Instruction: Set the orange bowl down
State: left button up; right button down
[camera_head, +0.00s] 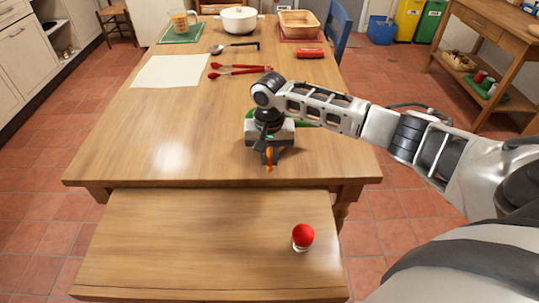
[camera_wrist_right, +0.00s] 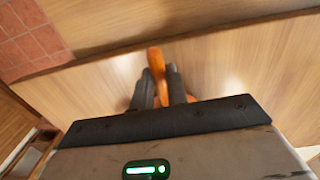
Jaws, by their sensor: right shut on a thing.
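My right gripper (camera_head: 268,160) points down over the near right part of the large wooden table. It is shut on the orange bowl (camera_head: 269,168), of which only a small edge shows below the fingers. In the right wrist view the bowl's orange wall (camera_wrist_right: 156,62) stands between the two dark fingers (camera_wrist_right: 160,88), seen edge-on. Most of the bowl is hidden by the gripper. I cannot tell whether it touches the wood. My left gripper is not in view.
A lower wooden table (camera_head: 200,240) adjoins the near edge, with a red-topped item (camera_head: 303,236) on its right. Red tongs (camera_head: 238,70), a white sheet (camera_head: 170,71), a ladle (camera_head: 232,47) and a white pot (camera_head: 239,19) lie farther back.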

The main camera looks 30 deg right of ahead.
jog(key=c, duration=1.8)
grip_release()
jog(key=shift+f, duration=0.1)
jog(key=o, duration=0.4)
